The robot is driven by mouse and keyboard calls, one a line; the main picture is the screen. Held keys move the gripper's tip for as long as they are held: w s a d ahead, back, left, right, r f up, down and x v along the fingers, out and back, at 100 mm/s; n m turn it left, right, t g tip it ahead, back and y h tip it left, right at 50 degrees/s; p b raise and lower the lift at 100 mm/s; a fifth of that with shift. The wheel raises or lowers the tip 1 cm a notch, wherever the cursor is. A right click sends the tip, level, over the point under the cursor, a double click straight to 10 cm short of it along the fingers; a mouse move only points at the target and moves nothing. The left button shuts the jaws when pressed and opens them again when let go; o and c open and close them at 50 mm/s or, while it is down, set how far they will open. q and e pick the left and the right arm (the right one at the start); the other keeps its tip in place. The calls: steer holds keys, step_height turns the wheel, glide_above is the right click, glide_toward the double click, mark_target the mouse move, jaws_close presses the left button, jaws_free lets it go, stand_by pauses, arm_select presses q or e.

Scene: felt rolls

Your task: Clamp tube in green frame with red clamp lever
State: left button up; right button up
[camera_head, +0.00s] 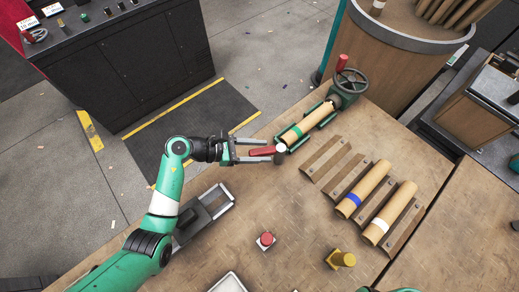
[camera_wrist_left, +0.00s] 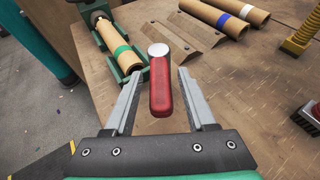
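A tan tube with a green band (camera_head: 314,115) lies in the green frame (camera_head: 279,138); the tube also shows in the left wrist view (camera_wrist_left: 122,58). The red clamp lever (camera_head: 262,151), with a round pale cap at one end, is at the frame's near end. In the left wrist view the lever (camera_wrist_left: 160,92) lies lengthwise between the two fingers. My left gripper (camera_head: 267,150) is open around the lever, with a gap visible on both sides. My right gripper is not in view.
A handwheel (camera_head: 350,82) stands at the frame's far end. Tubes with a blue band (camera_head: 362,189) and a white band (camera_head: 390,213) lie on a wooden rack. A red button (camera_head: 265,241) and a yellow part (camera_head: 341,259) stand on the table (camera_head: 300,215).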

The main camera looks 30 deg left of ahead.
arm_select(q)
jaws_close()
stand_by(1.2)
